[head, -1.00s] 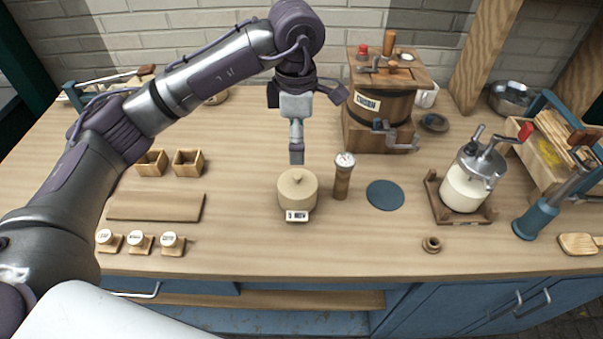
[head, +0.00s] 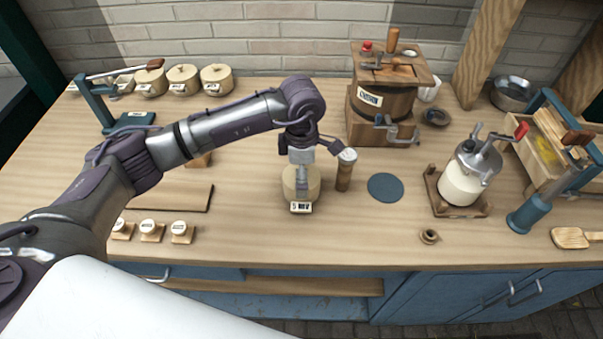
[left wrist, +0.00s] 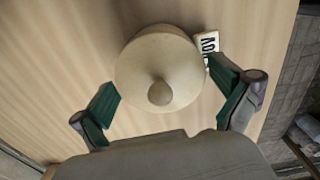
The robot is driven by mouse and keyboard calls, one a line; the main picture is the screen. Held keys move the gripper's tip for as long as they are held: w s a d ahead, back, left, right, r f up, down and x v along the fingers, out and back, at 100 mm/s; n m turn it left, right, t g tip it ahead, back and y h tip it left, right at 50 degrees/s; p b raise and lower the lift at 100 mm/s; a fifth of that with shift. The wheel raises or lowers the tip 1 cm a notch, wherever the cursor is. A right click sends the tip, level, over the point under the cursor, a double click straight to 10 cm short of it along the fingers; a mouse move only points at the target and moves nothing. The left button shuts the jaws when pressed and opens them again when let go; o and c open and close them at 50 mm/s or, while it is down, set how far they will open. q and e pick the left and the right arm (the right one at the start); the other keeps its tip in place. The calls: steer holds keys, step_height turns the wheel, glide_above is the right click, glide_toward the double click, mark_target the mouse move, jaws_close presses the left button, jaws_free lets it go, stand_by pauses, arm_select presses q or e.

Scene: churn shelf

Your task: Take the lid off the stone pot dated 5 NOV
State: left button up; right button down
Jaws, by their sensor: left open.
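The stone pot (head: 288,196) is cream-coloured and stands upright on the bench, with a small tag (head: 301,207) reading 5 NOV at its front. In the left wrist view its round lid (left wrist: 140,75) with a knob (left wrist: 160,92) fills the middle, and the lid is on the pot. My left gripper (head: 301,190) is directly above the pot, pointing down. In the left wrist view its two green-padded fingers (left wrist: 168,108) are spread apart on either side of the lid, with the knob between them. In the head view the gripper hides much of the lid. My right gripper is not in view.
A wooden cylinder with a dial (head: 344,172) stands close right of the pot. A blue round mat (head: 385,187) lies further right. A wooden churn (head: 383,105) stands behind. More lidded pots (head: 217,80) stand at the back left. Small stamps (head: 152,232) are at front left.

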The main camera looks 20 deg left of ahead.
arm_select(q)
steer(key=c, duration=0.8)
steer(key=shift+r, duration=0.1)
steer(key=shift+c, duration=0.2)
